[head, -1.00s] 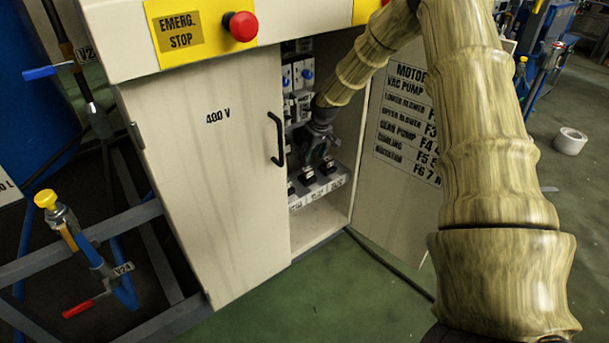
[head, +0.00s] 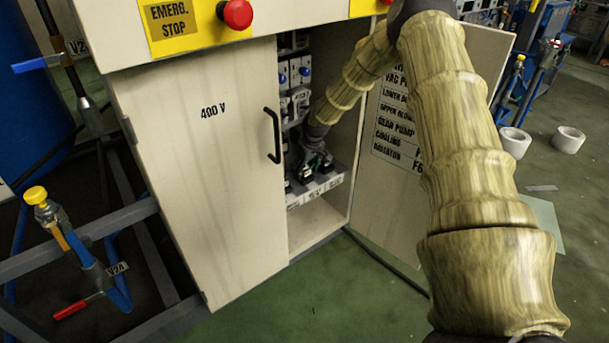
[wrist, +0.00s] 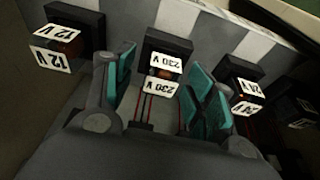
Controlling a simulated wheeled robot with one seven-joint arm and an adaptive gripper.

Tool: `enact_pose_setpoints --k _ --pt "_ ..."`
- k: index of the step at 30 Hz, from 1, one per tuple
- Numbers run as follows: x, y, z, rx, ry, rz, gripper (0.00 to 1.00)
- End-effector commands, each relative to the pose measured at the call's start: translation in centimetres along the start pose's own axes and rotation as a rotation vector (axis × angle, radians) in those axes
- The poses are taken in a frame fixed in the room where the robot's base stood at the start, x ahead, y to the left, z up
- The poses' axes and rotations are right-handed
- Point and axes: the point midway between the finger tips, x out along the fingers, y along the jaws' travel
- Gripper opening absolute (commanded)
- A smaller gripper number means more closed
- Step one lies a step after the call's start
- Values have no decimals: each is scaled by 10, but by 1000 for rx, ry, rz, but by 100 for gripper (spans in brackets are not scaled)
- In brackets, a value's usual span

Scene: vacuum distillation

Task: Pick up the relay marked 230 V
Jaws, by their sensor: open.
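In the wrist view, the 230 V relay (wrist: 168,46) is a black block with white labels reading 230 V, mounted on a grey and white strip. My gripper (wrist: 161,72) is open, with one teal finger pad on each side of this relay's labels. I cannot tell whether either pad touches the relay. The 12 V relay (wrist: 76,35) is to the left and the 24 V relay (wrist: 240,78) is to the right, close to the right finger. In the head view, my gripper (head: 318,166) is inside the cabinet, down at the relay row, and hides most of it.
The cabinet's closed left door (head: 205,180) has a black handle (head: 273,137). The open right door (head: 400,180) stands beside my arm. Blue-knobbed switches (head: 294,76) are above the relay shelf (head: 318,190). The cabinet side wall is close to my arm.

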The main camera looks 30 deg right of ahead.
Motion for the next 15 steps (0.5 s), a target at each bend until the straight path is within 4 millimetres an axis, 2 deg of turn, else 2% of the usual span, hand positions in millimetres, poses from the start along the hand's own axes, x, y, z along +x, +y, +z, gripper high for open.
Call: enact_pose_setpoints --k 2,10,15 --pt "0 0 0 0 0 0 55" --pt "0 0 0 0 0 0 6" --pt "-1 0 0 0 0 0 6"
